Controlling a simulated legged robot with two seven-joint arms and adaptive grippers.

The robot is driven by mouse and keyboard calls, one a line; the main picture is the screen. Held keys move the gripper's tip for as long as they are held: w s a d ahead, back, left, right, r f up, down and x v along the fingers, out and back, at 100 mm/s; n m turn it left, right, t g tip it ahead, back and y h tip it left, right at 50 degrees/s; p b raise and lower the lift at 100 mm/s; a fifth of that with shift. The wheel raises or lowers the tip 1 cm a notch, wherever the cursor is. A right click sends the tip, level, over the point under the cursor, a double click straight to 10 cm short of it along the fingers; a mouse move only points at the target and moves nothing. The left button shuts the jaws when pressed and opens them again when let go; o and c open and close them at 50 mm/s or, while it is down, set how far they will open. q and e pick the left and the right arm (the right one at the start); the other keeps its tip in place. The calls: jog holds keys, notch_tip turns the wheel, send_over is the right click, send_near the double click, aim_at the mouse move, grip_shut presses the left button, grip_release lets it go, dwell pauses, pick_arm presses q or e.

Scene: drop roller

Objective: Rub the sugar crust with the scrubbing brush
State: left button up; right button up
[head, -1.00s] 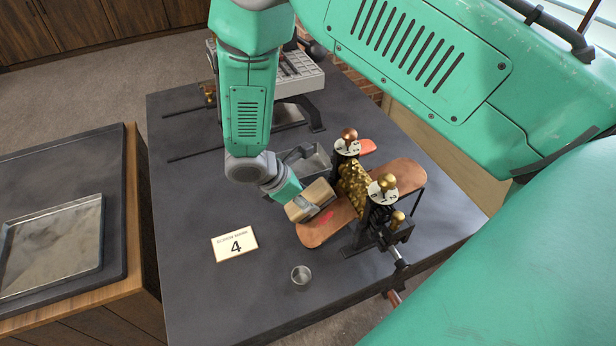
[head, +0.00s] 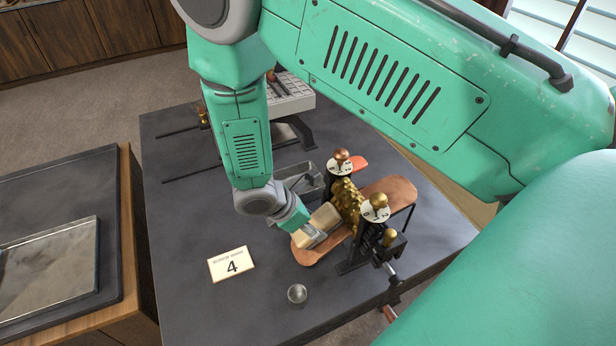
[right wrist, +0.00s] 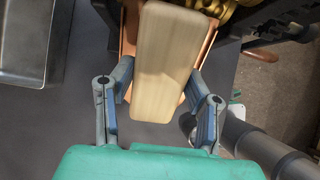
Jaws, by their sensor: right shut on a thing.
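My right gripper (head: 311,232) is shut on the scrubbing brush (head: 324,217), a pale wooden block. In the right wrist view the brush (right wrist: 165,60) sits between the two fingers. Its bristles are hidden under the block. The brush is over the near copper-coloured plate (head: 308,256), close against the gold textured rollers (head: 348,203) of the drop roller. Whether it touches the rollers cannot be told. No sugar crust can be made out clearly; the brush and gripper hide part of the plate and rollers. My left gripper is not in view.
Copper-topped and brass knobs with white dials (head: 375,208) rise beside the rollers. A grey metal tray (head: 303,177) stands behind my gripper. A small metal cup (head: 297,294) and a card marked 4 (head: 231,265) are on the dark table, with free room around them.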

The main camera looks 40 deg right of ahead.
jog(key=shift+s+a, duration=0.2)
jog(key=shift+s, duration=0.15)
jog(key=shift+s+a, duration=0.1)
jog(key=shift+s, duration=0.25)
jog(key=shift+s+a, duration=0.1)
jog(key=shift+s, duration=0.95)
jog(key=shift+s+f, duration=0.1)
jog(key=shift+s, duration=0.15)
jog(key=shift+c, duration=0.6)
jog(key=shift+a, duration=0.1)
jog(key=p+v, duration=0.2)
jog(key=shift+w+r+p, duration=0.1)
jog(key=shift+r+p, duration=0.15)
jog(key=shift+p, duration=0.05)
jog(key=shift+a+r, duration=0.15)
jog(key=shift+r, duration=0.05)
jog(key=shift+v, duration=1.6)
